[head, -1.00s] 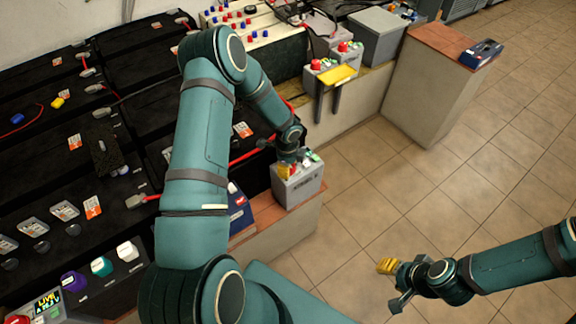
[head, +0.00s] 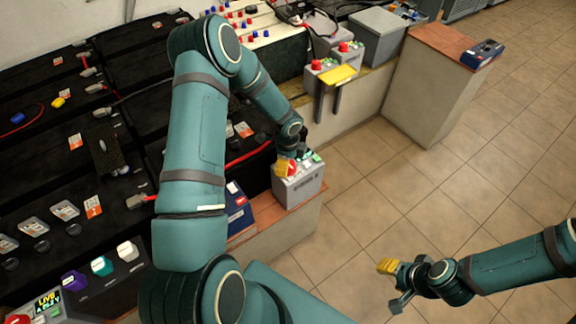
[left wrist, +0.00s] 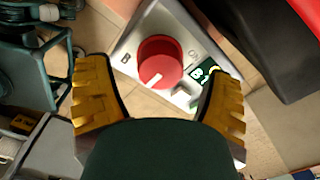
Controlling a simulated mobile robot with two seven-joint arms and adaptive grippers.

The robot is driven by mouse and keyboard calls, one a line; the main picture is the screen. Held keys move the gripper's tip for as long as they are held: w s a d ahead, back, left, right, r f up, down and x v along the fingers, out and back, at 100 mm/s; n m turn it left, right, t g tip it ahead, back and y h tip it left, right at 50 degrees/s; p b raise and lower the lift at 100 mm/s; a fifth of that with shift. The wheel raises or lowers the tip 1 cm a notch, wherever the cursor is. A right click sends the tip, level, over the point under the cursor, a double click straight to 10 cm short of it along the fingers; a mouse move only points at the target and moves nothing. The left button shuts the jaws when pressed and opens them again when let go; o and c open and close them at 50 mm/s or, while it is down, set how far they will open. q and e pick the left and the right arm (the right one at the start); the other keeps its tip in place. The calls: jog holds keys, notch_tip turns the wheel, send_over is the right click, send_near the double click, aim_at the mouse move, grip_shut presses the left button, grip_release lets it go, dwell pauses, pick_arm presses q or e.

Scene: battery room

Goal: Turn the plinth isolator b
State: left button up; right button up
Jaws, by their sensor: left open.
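The plinth isolator B is a grey box (head: 300,188) on the brick-topped plinth in the head view. In the left wrist view its light grey top plate (left wrist: 124,60) carries a letter B and a round red knob (left wrist: 160,62) with a white pointer mark towards the lower left. My left gripper (left wrist: 160,100) is open, with yellow fingers on either side of and short of the knob, not touching it. In the head view the left gripper (head: 284,168) hangs over the box's top and partly hides the knob. My right gripper (head: 388,284) is above the floor at lower right; its jaw state is unclear.
A dark blue box (head: 240,212) stands close left of the isolator. Black battery cases with a red cable (head: 250,152) lie behind it. Other red-knobbed grey boxes (head: 340,62) stand further back with a yellow plate (head: 338,76). The tiled floor (head: 400,190) at right is clear.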

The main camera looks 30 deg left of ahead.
pick_arm(q)
notch_tip(320, 180, up, 9)
jog(key=shift+s, duration=0.2)
dwell(0.5)
jog(key=s+d+f+n+h, duration=0.2)
jog(key=s+d+f+n, duration=0.1)
jog(key=s+d+n, duration=0.5)
jog(key=s+d+f+n+t+h, duration=0.1)
jog(key=s+d+f+n, duration=0.3)
jog(key=s+d+n, duration=0.5)
jog(key=d, duration=0.5)
jog(key=shift+n+h, duration=0.4)
